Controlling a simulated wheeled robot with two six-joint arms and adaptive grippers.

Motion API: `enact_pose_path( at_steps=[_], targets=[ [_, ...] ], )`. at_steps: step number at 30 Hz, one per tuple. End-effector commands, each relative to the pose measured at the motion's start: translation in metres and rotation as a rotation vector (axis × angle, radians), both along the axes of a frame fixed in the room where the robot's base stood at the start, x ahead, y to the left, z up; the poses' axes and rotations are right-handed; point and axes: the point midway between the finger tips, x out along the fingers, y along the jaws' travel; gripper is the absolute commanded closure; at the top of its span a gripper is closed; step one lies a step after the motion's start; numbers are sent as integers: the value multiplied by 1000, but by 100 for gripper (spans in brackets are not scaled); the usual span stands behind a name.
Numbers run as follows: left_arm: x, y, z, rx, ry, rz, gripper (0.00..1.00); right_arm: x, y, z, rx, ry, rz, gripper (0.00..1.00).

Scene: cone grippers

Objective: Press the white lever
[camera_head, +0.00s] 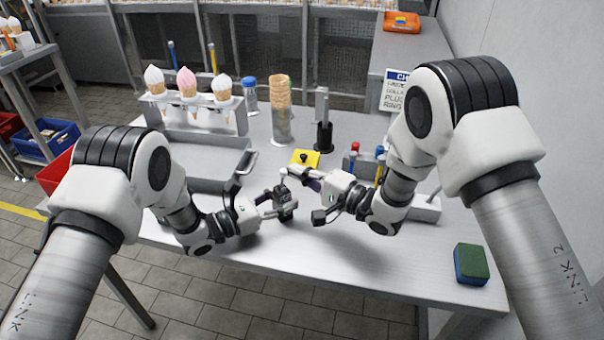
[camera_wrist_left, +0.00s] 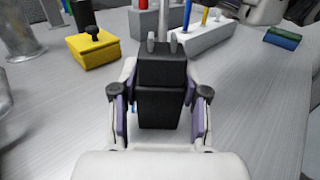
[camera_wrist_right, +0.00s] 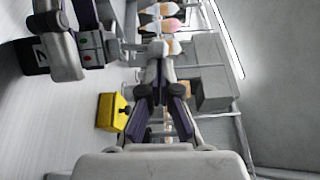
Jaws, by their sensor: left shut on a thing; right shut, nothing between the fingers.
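A black block-shaped device (camera_head: 285,210) stands upright near the middle of the table. My left gripper (camera_head: 270,208) is shut around its body from the left. In the left wrist view the device (camera_wrist_left: 160,95) sits between the two fingers. Small grey prongs show on its top, and a pale upright rod (camera_wrist_left: 163,18), possibly the white lever, rises behind them. My right gripper (camera_head: 288,174) is shut and empty just above the device, pointing left. Its closed fingers also show in the right wrist view (camera_wrist_right: 160,85). Whether it touches the lever I cannot tell.
A yellow box with a black knob (camera_head: 304,158) stands just behind the device. A cone rack (camera_head: 196,118) and a tray (camera_head: 208,166) are at the left. A bottle holder (camera_head: 425,208) is at the right, a green-blue sponge (camera_head: 471,264) at the front right. The front middle is clear.

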Motion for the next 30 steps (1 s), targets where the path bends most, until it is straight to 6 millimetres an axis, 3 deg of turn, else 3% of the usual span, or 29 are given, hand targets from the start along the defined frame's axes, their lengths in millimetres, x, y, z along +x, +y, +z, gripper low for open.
enact_pose_path(
  at_steps=[9, 16, 25, 30],
  targets=[
    [0, 0, 0, -1, 0, 0, 95, -6, 13, 10, -265, -138, 1, 100],
    [0, 0, 0, -1, 0, 0, 95, -11, 21, 12, -296, -153, 1, 100],
    [0, 0, 0, -1, 0, 0, 95, -13, 17, 13, -293, -152, -1, 100],
    [0, 0, 0, 0, 0, 0, 95, -29, -1, 19, -291, -150, -4, 100]
  ],
)
